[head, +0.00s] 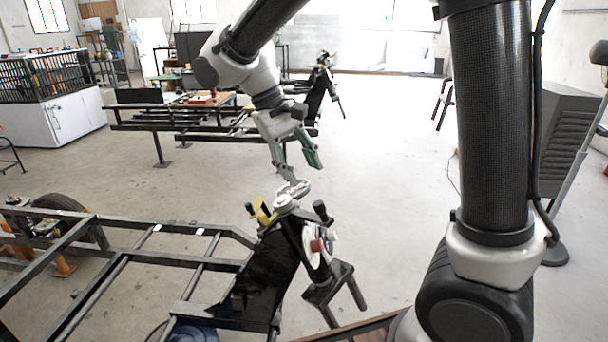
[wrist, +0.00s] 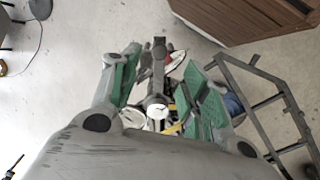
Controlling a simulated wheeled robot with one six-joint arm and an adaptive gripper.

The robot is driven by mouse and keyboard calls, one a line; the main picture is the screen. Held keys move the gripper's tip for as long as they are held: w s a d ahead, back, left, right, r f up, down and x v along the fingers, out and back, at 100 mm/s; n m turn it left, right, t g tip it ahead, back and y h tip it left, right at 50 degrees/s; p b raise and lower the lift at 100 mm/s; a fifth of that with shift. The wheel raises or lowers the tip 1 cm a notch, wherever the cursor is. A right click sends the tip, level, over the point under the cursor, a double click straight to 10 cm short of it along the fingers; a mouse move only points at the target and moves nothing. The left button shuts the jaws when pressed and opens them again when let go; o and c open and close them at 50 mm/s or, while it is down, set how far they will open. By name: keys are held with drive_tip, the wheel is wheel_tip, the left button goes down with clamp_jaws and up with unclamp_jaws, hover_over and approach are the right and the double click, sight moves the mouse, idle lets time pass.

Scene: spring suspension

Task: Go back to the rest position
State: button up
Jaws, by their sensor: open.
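My gripper (head: 301,174) is open above the spring suspension assembly at the end of a black frame. In the wrist view its two green-padded fingers (wrist: 165,80) stand apart, with the assembly below between them. In the head view a silver round part (head: 291,192) sits on top of the assembly, just under the left fingertip; I cannot tell whether they touch. A yellow part (head: 262,212) is on its left, and a white disc with a red piece (head: 317,245) is on its side. Nothing is clearly held.
The black chassis frame (head: 120,257) with a wheel (head: 62,215) fills the lower left. A second frame with a similar assembly (head: 322,85) stands behind. A white cabinet (head: 60,118) is at the left and a grey cabinet (head: 572,140) at the right. The middle floor is clear.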

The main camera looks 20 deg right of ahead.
drive_tip(key=s+d+r+m+t+y, duration=0.1)
drive_tip(key=s+d+r+t+y, duration=0.1)
drive_tip(key=s+d, duration=0.5)
drive_tip(key=s+d+r+m+t+y, duration=0.1)
drive_tip(key=s+d+t, duration=0.3)
drive_tip(key=s+d, duration=0.4)
drive_tip(key=d+r+y, duration=0.1)
drive_tip(key=d, duration=0.4)
drive_tip(key=shift+s+d+r+m, duration=0.2)
drive_tip(key=shift+r+m, duration=0.1)
drive_tip(key=shift+m, duration=0.1)
idle(0.9)
